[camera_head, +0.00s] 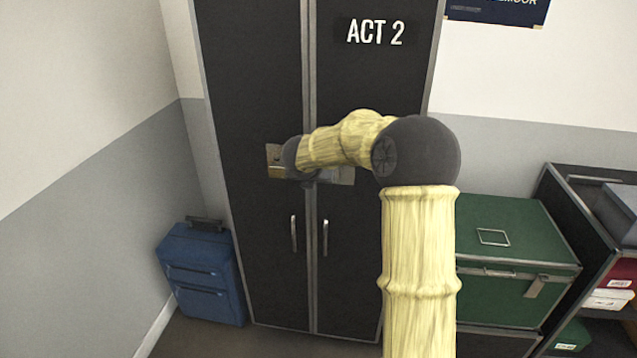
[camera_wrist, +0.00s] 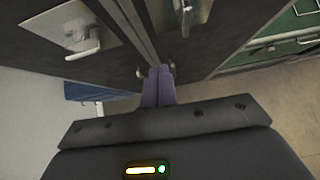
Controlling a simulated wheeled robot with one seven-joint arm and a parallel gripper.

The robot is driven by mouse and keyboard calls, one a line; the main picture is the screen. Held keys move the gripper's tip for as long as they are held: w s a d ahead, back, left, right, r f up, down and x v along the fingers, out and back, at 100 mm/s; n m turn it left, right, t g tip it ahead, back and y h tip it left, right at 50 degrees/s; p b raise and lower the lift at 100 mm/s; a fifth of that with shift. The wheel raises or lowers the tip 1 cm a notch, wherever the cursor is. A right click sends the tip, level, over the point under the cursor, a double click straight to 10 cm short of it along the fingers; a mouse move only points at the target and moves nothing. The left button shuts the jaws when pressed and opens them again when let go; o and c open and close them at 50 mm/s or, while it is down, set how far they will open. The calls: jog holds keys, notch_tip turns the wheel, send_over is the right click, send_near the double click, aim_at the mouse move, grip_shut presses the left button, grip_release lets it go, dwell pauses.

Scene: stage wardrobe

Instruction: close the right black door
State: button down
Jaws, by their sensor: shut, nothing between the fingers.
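The right black door (camera_head: 360,260) carries white "ACT 2" lettering and a slim vertical handle (camera_head: 325,236). It looks flush, or nearly flush, with the left black door (camera_head: 250,90) in the head view; a small gap cannot be ruled out. My gripper is in front of the doors near the middle seam, mostly hidden behind my arm in the head view. In the wrist view my gripper (camera_wrist: 158,72) is shut and empty, its fingertips close to the seam between the left door (camera_wrist: 45,45) and right door (camera_wrist: 220,35). Contact cannot be told.
Metal plates are on the doors; the left one (camera_wrist: 80,35) has a lever. A blue suitcase (camera_head: 202,275) stands left of the wardrobe. A green case (camera_head: 510,250) and a dark shelf unit (camera_head: 570,190) stand to the right. A wall (camera_head: 90,150) bounds the left.

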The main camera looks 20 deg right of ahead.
jog(key=s+a+r+n+t+y+p, duration=0.15)
jog(key=s+a+n, duration=0.4)
jog(key=n, duration=0.75)
jog(key=s+a+n+y+p, duration=0.1)
jog(key=s+a+n+y, duration=0.35)
jog(key=n, duration=0.75)
jog(key=s+f+n+g+p, duration=0.1)
jog(key=s+f+n+g, duration=0.2)
jog(key=s+n, duration=0.5)
jog(key=s+d+f+n+g+h+p, duration=0.1)
jog(key=s+f+n+g, duration=0.2)
jog(key=s+n, duration=0.5)
jog(key=s, duration=0.7)
jog(key=shift+s+d+n+g+h, duration=0.15)
jog(key=shift+s+n+g+h, duration=0.15)
jog(key=shift+n+g, duration=0.1)
